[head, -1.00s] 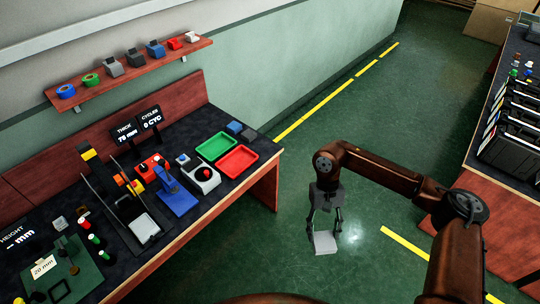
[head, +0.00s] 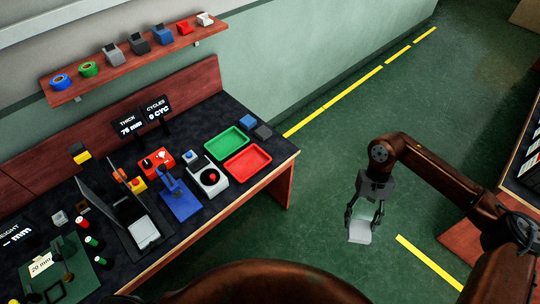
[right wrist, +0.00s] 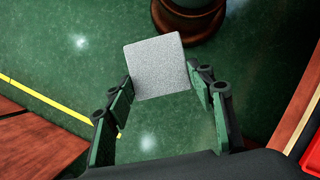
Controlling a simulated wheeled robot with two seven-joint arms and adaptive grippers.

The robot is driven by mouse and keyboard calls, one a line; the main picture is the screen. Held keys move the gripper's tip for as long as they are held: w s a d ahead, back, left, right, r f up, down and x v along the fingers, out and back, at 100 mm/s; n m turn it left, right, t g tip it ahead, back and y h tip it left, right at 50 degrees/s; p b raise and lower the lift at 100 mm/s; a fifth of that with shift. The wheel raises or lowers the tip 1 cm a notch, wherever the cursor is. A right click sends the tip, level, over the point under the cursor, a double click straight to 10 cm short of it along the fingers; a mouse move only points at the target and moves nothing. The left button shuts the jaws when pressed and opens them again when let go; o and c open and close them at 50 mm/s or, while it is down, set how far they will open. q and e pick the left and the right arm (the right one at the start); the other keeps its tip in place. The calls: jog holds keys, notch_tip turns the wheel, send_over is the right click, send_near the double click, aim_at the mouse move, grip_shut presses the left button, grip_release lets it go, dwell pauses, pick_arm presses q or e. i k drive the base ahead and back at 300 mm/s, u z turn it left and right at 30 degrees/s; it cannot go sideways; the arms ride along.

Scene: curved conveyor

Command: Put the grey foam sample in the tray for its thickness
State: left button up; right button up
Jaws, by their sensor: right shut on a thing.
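The grey foam sample (head: 359,231) is a pale square block. My right gripper (head: 365,213) is shut on it and holds it over the green floor, to the right of the workbench. In the right wrist view the foam sample (right wrist: 157,66) sits between the fingertips (right wrist: 160,84). A green tray (head: 227,142) and a red tray (head: 247,162) lie side by side near the right end of the bench. A small display (head: 129,126) reads THICK 75 mm. My left gripper is not in view.
The dark-topped bench (head: 215,208) carries a blue press (head: 178,197), a white unit with a red knob (head: 208,179) and a red control box (head: 157,163). A wall shelf (head: 140,58) holds tapes and blocks. The floor between bench and right-hand table is clear.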

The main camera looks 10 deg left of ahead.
aim_at(249, 164)
jog(key=u, duration=0.35)
jog(key=i, duration=0.65)
jog(key=u, duration=0.9)
jog(key=i, duration=0.35)
jog(key=u, duration=0.4)
